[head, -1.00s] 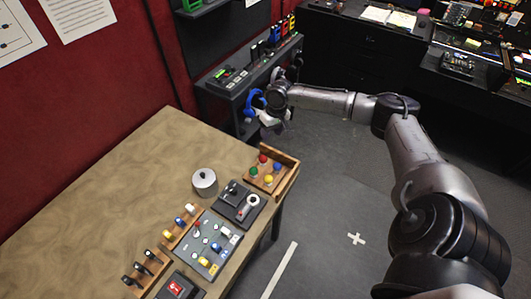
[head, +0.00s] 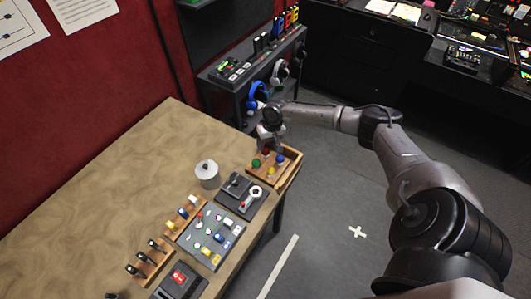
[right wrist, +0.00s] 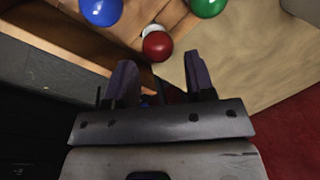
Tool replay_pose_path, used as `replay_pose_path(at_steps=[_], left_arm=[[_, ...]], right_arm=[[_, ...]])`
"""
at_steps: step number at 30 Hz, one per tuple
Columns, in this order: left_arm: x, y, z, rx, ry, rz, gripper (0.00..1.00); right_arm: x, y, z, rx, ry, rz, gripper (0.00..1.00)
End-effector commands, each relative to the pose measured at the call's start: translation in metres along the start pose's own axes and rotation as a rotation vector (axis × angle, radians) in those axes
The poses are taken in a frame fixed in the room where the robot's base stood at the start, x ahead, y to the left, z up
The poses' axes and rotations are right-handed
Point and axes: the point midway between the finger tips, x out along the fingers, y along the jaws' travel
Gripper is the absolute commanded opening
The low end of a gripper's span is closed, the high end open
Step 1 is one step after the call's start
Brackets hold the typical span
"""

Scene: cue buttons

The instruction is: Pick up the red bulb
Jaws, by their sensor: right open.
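The red bulb (head: 266,152) sits in a wooden tray (head: 291,172) at the far right corner of the table, with green, blue and yellow bulbs beside it. In the right wrist view the red bulb (right wrist: 157,46) shows a white base and lies just beyond the fingertips. My right gripper (head: 268,143) is over the tray's far side, close to the red bulb. In the right wrist view its two fingers (right wrist: 160,76) are apart with nothing between them. My left gripper is not in view.
The blue bulb (right wrist: 101,10) and green bulb (right wrist: 208,6) are close to the red one. The tray's wooden wall (right wrist: 50,38) stands at one side. A grey lidded pot (head: 207,174) and a joystick panel (head: 241,196) are near the tray. The table's left part is clear.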

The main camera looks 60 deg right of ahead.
Motion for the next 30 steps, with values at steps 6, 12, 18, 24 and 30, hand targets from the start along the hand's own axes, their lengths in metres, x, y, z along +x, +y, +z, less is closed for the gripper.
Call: replay_pose_path(at_steps=[6,12,18,24,30], left_arm=[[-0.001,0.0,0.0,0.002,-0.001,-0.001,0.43],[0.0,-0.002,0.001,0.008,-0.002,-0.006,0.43],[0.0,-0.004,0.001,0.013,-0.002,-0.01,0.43],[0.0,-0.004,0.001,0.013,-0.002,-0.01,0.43],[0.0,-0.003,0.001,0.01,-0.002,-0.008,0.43]], right_arm=[[0.03,0.002,0.001,0.001,-0.002,0.001,0.5],[0.045,0.003,0.001,0.0,-0.002,0.001,0.5],[0.047,0.003,0.001,0.0,-0.001,0.002,0.5],[0.047,0.003,0.001,0.0,-0.001,0.001,0.38],[0.047,0.003,0.001,0.0,-0.001,0.001,0.19]])
